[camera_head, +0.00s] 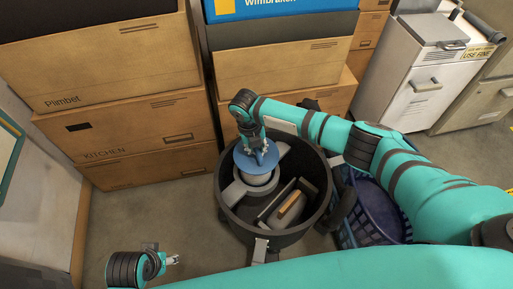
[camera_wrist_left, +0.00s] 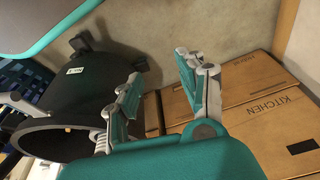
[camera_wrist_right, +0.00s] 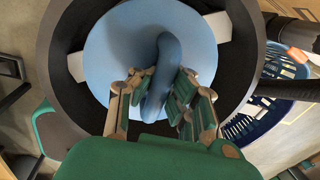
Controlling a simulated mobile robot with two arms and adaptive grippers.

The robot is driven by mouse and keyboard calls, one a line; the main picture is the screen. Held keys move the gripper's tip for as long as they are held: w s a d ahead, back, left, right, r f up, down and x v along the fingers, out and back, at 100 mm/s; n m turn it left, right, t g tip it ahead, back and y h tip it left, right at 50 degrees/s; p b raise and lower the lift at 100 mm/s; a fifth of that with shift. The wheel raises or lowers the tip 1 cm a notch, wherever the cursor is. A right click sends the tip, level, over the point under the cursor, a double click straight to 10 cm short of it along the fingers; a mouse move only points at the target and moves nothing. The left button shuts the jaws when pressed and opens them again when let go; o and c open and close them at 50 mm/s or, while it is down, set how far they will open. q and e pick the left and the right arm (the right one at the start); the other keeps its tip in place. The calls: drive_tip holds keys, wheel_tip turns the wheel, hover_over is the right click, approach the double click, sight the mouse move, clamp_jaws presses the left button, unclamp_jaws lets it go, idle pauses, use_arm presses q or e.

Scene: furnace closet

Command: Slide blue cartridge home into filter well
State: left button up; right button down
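The blue cartridge (camera_head: 258,152) has a round blue top with a bar handle (camera_wrist_right: 160,75), seen close in the right wrist view. My right gripper (camera_wrist_right: 158,98) has its fingers on both sides of this handle and looks shut on it. In the head view the disc sits over a grey round filter well (camera_head: 232,194) inside a black drum (camera_head: 282,240). A pale body shows below the disc; I cannot tell how deep it is in the well. My left gripper (camera_head: 174,260) is open and empty; its spread fingers show in the left wrist view (camera_wrist_left: 160,90).
A grey box with a tan bar (camera_head: 290,209) sits inside the drum, right of the well. A blue basket (camera_head: 376,212) stands right of the drum. Stacked cardboard boxes (camera_head: 130,125) stand behind and left. Bare floor (camera_head: 150,215) lies left of the drum.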

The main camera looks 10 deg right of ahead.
use_arm(q)
drive_tip(key=shift+s+r, duration=0.15)
drive_tip(key=shift+r, duration=0.1)
use_arm(e)
drive_tip(key=shift+f, duration=0.15)
use_arm(q)
drive_tip(key=shift+r, duration=0.1)
use_arm(e)
drive_tip(key=shift+f, duration=0.25)
drive_tip(key=shift+f+b, duration=0.4)
drive_tip(key=shift+b, duration=0.15)
drive_tip(key=shift+f, duration=0.15)
use_arm(q)
drive_tip(key=v, duration=0.4)
drive_tip(key=shift+w+r+b, duration=0.2)
drive_tip(key=shift+b, duration=0.1)
use_arm(e)
drive_tip(key=shift+f, duration=0.35)
use_arm(q)
drive_tip(key=shift+s+r+b, duration=0.25)
drive_tip(key=shift+r+b, duration=0.05)
drive_tip(key=shift+r, duration=0.05)
use_arm(e)
drive_tip(key=shift+f, duration=0.4)
use_arm(q)
drive_tip(key=shift+a+r, duration=0.1)
use_arm(e)
drive_tip(key=shift+f, duration=0.1)
